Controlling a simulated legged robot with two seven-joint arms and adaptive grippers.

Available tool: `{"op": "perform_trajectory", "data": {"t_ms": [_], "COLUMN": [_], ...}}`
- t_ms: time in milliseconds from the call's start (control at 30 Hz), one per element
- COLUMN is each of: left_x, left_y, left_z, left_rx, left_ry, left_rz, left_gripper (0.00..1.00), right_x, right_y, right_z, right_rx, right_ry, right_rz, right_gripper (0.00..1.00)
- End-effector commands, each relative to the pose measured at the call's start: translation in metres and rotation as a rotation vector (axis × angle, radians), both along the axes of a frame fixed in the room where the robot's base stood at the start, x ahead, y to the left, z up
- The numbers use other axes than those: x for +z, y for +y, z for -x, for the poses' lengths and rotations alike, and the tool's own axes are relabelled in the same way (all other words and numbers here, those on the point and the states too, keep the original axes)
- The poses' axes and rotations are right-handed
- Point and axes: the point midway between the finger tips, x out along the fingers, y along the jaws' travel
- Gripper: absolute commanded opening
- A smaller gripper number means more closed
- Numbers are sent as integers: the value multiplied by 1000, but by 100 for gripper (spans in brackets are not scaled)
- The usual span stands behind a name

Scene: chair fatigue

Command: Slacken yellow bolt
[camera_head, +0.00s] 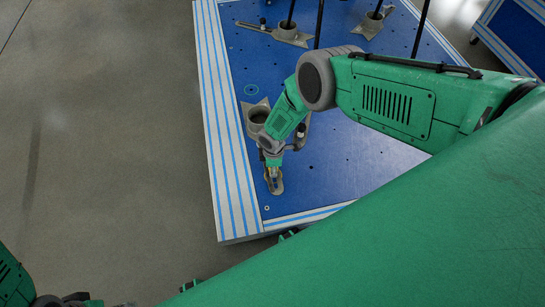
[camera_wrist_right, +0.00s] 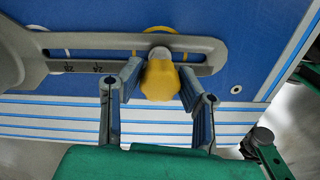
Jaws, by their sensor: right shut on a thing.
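The yellow bolt (camera_wrist_right: 160,80) has a chunky yellow head and sits at the slot of a grey metal bracket (camera_wrist_right: 205,45) in the right wrist view. My right gripper (camera_wrist_right: 160,85) has one finger on each side of the bolt head and is shut on it. In the head view my right gripper (camera_head: 271,168) points down at the slotted end of the bracket (camera_head: 276,188), near the table's front left corner. The gripper mostly hides the bolt there. Part of my left arm shows at the bottom left edge, but its gripper is out of view.
The blue table (camera_head: 345,170) has small holes and a striped white border. More grey brackets with dark upright poles stand at the back, one at the back left (camera_head: 290,36) and one farther right (camera_head: 369,24). Open grey floor (camera_head: 100,130) lies left of the table.

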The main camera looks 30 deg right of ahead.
Motion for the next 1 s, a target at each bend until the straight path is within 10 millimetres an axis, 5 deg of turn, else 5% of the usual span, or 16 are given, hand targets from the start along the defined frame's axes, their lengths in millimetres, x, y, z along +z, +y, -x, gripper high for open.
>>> {"op": "perform_trajectory", "data": {"t_ms": [333,600,633,667,1000], "left_x": [0,0,0,0,0], "left_y": [0,0,0,0,0], "left_z": [0,0,0,0,0], "left_rx": [0,0,0,0,0], "left_ry": [0,0,0,0,0], "left_rz": [0,0,0,0,0], "left_gripper": [71,71,71,71,71], "right_x": [0,0,0,0,0], "right_y": [0,0,0,0,0], "right_z": [0,0,0,0,0], "right_rx": [311,350,349,349,313], "right_ry": [1,0,0,0,0], "right_rz": [-1,-1,-1,-1,-1], "right_gripper": [1,1,41,50,50]}}
